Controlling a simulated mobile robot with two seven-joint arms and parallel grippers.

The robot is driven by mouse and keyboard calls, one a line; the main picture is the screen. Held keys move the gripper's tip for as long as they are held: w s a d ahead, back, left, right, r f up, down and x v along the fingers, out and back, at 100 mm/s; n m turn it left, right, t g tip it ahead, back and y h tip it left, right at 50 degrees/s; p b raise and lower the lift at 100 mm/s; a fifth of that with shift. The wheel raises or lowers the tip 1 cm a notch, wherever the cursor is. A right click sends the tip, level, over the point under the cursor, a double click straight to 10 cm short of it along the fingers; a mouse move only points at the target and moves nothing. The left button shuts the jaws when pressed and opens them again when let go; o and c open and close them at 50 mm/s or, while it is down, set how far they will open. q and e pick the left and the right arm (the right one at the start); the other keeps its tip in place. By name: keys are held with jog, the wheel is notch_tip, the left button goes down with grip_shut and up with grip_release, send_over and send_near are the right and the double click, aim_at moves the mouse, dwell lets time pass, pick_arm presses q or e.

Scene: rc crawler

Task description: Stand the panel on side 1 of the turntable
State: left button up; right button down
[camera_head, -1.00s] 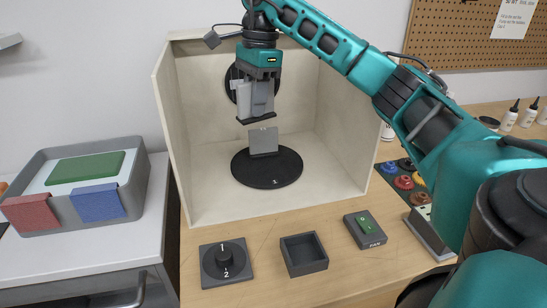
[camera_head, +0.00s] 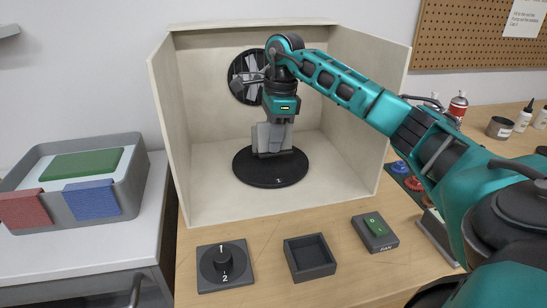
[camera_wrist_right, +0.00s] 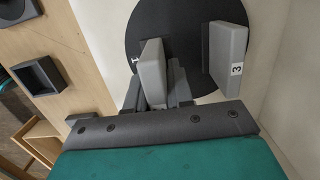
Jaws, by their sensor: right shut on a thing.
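The light grey panel (camera_wrist_right: 151,72) is gripped between the dark fingers of my right gripper (camera_head: 273,130). It is upright, over the front part of the round black turntable (camera_head: 270,178), whose white "1" faces me at the front rim. I cannot tell whether its lower edge touches the disc. A second grey panel (camera_wrist_right: 228,57), marked "3", stands behind it on the turntable, mostly hidden by the gripper in the head view. My left gripper is not in view.
Cream booth walls (camera_head: 176,130) enclose the turntable, with a fan (camera_head: 246,76) at the back. In front are a dial (camera_head: 223,262), an empty square tray (camera_head: 309,258) and a green switch (camera_head: 375,226). A grey bin (camera_head: 130,190) with coloured panels stands left.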

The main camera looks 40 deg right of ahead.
aim_at(273, 155)
jog(key=shift+f, duration=2.35)
jog(key=shift+f, duration=0.15)
jog(key=c, duration=1)
grip_release()
jog(key=r, duration=0.8)
jog(key=d+r, duration=0.1)
jog(key=r, duration=0.3)
jog(key=shift+s+d+r+p, duration=0.1)
jog(key=shift+s+r+p, duration=0.05)
jog(key=shift+s+p, duration=0.2)
